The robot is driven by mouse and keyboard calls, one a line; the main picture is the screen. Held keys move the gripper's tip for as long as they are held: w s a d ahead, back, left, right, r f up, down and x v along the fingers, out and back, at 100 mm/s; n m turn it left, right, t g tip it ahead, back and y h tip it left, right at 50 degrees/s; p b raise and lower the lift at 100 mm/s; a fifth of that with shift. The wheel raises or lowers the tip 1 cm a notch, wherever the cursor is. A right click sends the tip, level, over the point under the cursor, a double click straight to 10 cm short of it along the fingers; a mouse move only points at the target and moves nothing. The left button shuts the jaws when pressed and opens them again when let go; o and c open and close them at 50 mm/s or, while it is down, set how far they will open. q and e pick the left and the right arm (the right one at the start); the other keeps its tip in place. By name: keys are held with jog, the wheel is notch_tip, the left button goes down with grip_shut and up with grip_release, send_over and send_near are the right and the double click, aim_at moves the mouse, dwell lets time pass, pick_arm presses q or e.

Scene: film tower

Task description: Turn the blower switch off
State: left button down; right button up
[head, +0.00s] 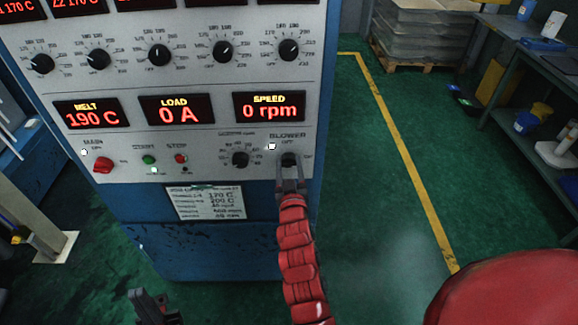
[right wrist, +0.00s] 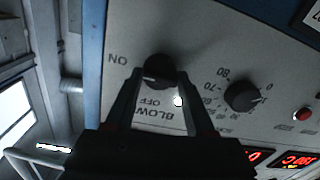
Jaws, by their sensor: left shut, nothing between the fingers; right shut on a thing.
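The blower switch (head: 289,159) is a small black knob at the lower right of the control panel, with OFF above it and ON to its right. My right gripper (head: 290,184) reaches up to it from below. In the right wrist view the two fingers of my right gripper (right wrist: 158,85) stand on either side of the blower switch (right wrist: 159,68), shut on it. I cannot tell for sure which way the knob points. A white lamp (head: 272,146) beside it looks bright. My left gripper (head: 152,305) is shut and empty, low in the head view, away from the panel.
Left of the blower switch is a dial knob (head: 240,159). Further left are the red stop button (head: 180,158), the green start button (head: 148,160) and the red main switch (head: 102,165). The speed display (head: 269,106) reads 0 rpm. Green floor is free to the right.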

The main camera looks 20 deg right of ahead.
jog(key=shift+f+n, duration=0.1)
jog(key=shift+n, duration=0.2)
grip_shut()
jog(key=n+b, duration=0.1)
jog(key=n, duration=0.1)
jog(key=shift+n+b, duration=0.3)
jog(key=shift+a+n+b, duration=0.1)
jog(key=shift+n+b, duration=0.2)
jog(key=shift+n, duration=0.6)
jog(key=n, duration=0.2)
jog(key=shift+n, duration=0.3)
jog(key=n, duration=0.5)
jog(key=shift+a, duration=0.1)
jog(key=n, duration=0.4)
jog(key=shift+n+p, duration=0.3)
jog(key=shift+n, duration=0.1)
